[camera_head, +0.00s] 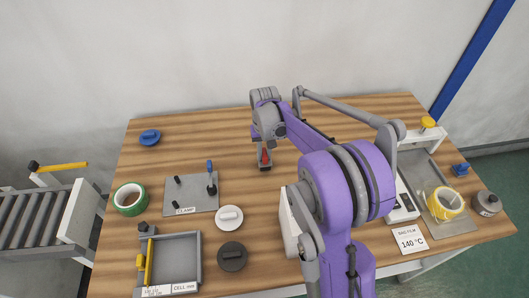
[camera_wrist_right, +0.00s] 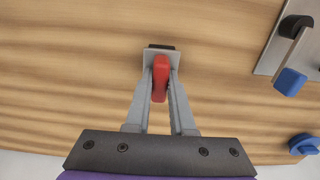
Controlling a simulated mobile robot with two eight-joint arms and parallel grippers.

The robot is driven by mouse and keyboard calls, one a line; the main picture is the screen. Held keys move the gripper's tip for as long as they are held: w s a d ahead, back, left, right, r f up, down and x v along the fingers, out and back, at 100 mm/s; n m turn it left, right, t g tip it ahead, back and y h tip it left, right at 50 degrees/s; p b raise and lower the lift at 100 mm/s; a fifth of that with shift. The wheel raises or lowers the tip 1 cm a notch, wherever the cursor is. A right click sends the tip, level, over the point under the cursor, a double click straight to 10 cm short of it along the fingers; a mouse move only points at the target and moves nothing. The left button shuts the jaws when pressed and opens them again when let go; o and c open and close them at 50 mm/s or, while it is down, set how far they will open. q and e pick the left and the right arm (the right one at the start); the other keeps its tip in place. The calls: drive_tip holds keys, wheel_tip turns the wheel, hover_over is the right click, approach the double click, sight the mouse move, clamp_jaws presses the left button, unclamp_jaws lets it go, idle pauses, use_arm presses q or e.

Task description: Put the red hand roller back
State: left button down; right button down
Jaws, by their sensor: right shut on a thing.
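My right gripper (camera_head: 264,155) is over the middle back of the wooden table, pointing down. It is shut on the red hand roller (camera_wrist_right: 161,78), whose red handle shows between the two grey fingers in the right wrist view. A small grey and black piece (camera_wrist_right: 160,48) sits right at the far end of the red handle. I cannot tell if it is the roller's own head or a rest under it, nor whether the roller touches the table. My left gripper is not in view.
A grey clamp plate (camera_head: 201,205) with a blue-handled lever lies left of the gripper. A white disc (camera_head: 229,218), a black disc (camera_head: 232,256), green tape (camera_head: 130,200) and a grey tray (camera_head: 195,262) stand nearer. Yellow tape (camera_head: 446,202) is at right. Table around the gripper is clear.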

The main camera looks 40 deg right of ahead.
sight(264, 152)
drive_tip(key=shift+f+b, duration=0.3)
drive_tip(key=shift+f, duration=0.1)
idle(0.3)
drive_tip(key=shift+c, duration=2.2)
unclamp_jaws()
drive_tip(key=shift+r+p, duration=2.1)
drive_tip(key=shift+r, duration=1.45)
